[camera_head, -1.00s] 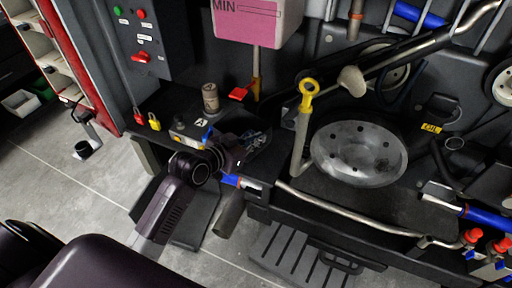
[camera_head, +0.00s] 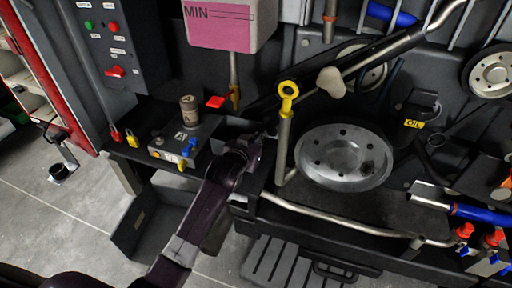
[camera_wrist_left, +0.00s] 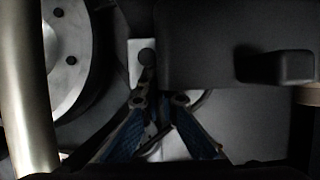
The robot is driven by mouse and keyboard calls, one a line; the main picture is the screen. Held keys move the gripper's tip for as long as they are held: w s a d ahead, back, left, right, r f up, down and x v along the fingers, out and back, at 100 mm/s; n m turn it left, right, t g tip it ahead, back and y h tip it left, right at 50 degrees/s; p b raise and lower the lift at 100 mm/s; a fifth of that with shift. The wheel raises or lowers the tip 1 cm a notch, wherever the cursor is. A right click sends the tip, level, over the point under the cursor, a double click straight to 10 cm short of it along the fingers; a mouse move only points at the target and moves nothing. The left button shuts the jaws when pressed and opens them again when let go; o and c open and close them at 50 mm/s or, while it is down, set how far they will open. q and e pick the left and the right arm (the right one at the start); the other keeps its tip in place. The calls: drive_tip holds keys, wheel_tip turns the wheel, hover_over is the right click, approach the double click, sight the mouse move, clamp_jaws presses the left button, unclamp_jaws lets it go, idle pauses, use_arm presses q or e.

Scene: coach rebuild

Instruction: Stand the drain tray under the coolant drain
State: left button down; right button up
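A dark grey tray (camera_head: 135,228), apparently the drain tray, rests on the floor left of the engine bay; my left arm hides its right part. The pink coolant tank (camera_head: 228,30) marked MIN hangs above the bay. I cannot make out the coolant drain outlet; my left arm covers the area below the shelf's right end. My left gripper (camera_head: 258,150) is above the tray, over the dark recess beside the bent pipe, away from the tray. In the left wrist view its two blue-sided fingers (camera_wrist_left: 160,101) stand apart with nothing clearly held. My right gripper is out of view.
A pipe with a yellow ring (camera_head: 287,92) rises right of my left gripper. A round metal pulley (camera_head: 343,157) sits beyond it. A shelf holds a grey box (camera_head: 186,138) with a blue knob. A ribbed black step (camera_head: 285,262) is below. Bare floor (camera_head: 75,210) lies left.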

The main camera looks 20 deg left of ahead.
use_arm(q)
wheel_tip(320, 180, down, 3)
drive_tip(key=shift+f, duration=0.2)
drive_tip(key=c, duration=2.7)
unclamp_jaws()
drive_tip(key=shift+f, duration=0.1)
drive_tip(key=o, duration=0.5)
drive_tip(key=shift+o, duration=0.2)
drive_tip(key=shift+s, duration=0.1)
drive_tip(key=v, duration=1.2)
